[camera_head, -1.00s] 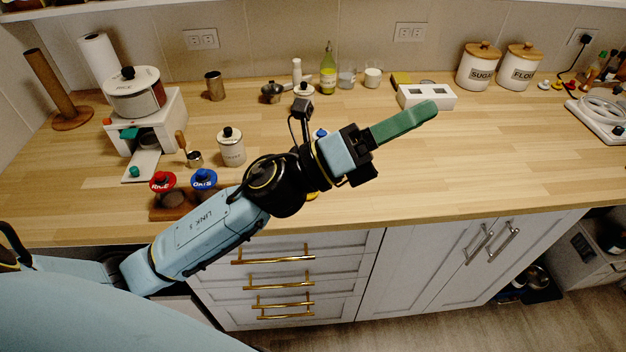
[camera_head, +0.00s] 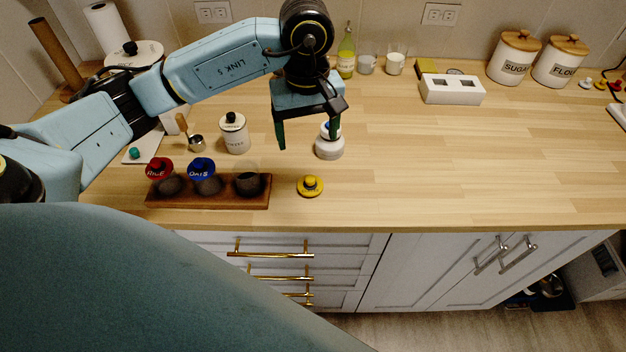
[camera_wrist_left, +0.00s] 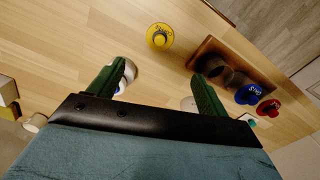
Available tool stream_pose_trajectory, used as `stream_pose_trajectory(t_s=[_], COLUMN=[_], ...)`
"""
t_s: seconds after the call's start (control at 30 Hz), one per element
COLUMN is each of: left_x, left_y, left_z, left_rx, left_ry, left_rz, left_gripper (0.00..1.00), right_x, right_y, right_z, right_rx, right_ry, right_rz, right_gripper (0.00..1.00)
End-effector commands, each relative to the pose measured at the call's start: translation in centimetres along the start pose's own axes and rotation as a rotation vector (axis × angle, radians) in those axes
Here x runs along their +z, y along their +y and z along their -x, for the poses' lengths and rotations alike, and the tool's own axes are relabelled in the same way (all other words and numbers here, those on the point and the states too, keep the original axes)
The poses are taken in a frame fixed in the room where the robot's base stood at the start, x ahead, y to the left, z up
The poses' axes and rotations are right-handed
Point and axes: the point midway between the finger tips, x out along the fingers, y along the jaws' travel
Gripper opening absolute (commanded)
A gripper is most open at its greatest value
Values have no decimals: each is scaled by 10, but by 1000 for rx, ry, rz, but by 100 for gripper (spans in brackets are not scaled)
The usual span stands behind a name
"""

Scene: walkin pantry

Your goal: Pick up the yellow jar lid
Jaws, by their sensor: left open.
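The yellow jar lid (camera_head: 311,186) lies on the wooden counter near its front edge, right of a dark wooden rack. It also shows at the top middle of the left wrist view (camera_wrist_left: 160,37), apart from the fingers. My left gripper (camera_head: 308,141) is open and empty, with green fingers pointing down. It is above the counter, farther back than the lid. The lid is fully visible. My right gripper is not in view.
The rack (camera_head: 210,205) holds dark jars, two under red and blue lids and one uncovered. A small white jar with blue on top (camera_head: 329,147) stands close by my right-hand finger. A white canister (camera_head: 235,136) is left of the gripper. Counter right of the lid is clear.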

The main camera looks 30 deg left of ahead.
Motion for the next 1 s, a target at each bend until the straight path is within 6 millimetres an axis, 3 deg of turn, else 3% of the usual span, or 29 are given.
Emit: stream_pose_trajectory(t_s=[0.3,0.57,0.83,1.0], left_x=[2,3,7,7], left_y=[0,0,2,2], left_z=[-60,-80,-118,-127], left_rx=[-4,-2,-2,0], left_ry=[-6,-5,-7,-3], left_rz=[0,0,0,0], left_gripper=[78,78,78,78], right_x=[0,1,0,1], right_y=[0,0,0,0], right_z=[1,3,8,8], right_rx=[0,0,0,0], right_ry=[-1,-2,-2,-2], right_rz=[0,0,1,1], right_gripper=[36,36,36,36])
